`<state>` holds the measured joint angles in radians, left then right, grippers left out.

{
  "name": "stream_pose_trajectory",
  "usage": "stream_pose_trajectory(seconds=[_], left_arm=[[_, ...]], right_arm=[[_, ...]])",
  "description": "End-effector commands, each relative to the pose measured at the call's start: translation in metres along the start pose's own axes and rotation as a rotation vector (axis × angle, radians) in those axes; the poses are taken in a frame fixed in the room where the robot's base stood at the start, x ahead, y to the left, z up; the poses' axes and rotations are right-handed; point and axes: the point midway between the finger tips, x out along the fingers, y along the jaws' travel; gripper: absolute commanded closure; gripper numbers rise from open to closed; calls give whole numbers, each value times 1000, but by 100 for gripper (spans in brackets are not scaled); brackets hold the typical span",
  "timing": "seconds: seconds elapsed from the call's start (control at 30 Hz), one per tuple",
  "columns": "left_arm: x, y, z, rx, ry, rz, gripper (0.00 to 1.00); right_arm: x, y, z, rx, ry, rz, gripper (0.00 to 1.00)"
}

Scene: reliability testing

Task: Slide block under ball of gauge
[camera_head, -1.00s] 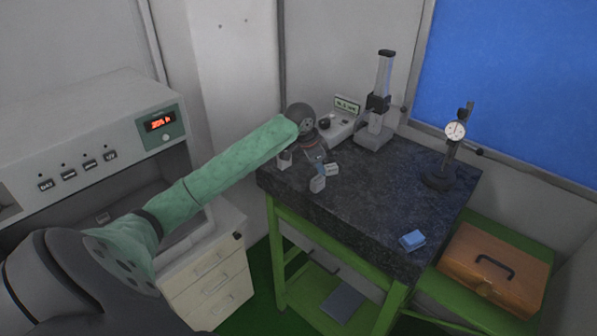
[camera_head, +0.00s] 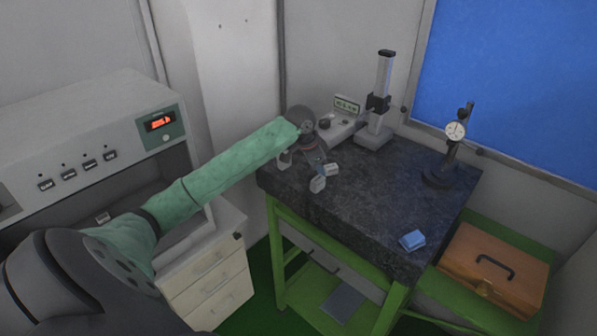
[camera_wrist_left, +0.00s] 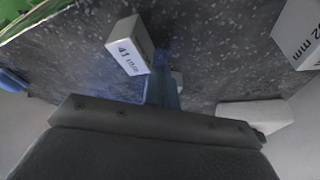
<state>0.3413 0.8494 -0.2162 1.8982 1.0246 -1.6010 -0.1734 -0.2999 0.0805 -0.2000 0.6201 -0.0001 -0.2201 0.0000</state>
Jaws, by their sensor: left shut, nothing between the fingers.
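Several small pale blocks with printed sizes stand at the left end of the dark granite table (camera_head: 395,200). One block (camera_head: 318,184) is nearest the table's front edge, with another block (camera_head: 331,169) just right of it and a third (camera_head: 283,160) at the left. In the left wrist view a block marked 41 mm (camera_wrist_left: 128,46) is beside my left gripper (camera_wrist_left: 163,78); contact is unclear. My left gripper (camera_head: 320,167) is shut and empty, low among the blocks. A dial gauge (camera_head: 455,131) hangs on a stand at the right; its ball is too small to make out.
A digital readout (camera_head: 346,106) and column stand (camera_head: 377,112) are at the back. A brown case (camera_head: 495,268) sits on a green shelf at the right. The table's middle is clear.

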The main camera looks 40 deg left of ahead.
Motion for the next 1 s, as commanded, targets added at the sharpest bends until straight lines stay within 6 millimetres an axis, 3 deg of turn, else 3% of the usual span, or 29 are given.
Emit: stream_pose_trajectory(seconds=[1.0], left_arm=[[9,-16,-26,0,0,0,100]], right_arm=[[0,-2,0,1,0,-2,100]])
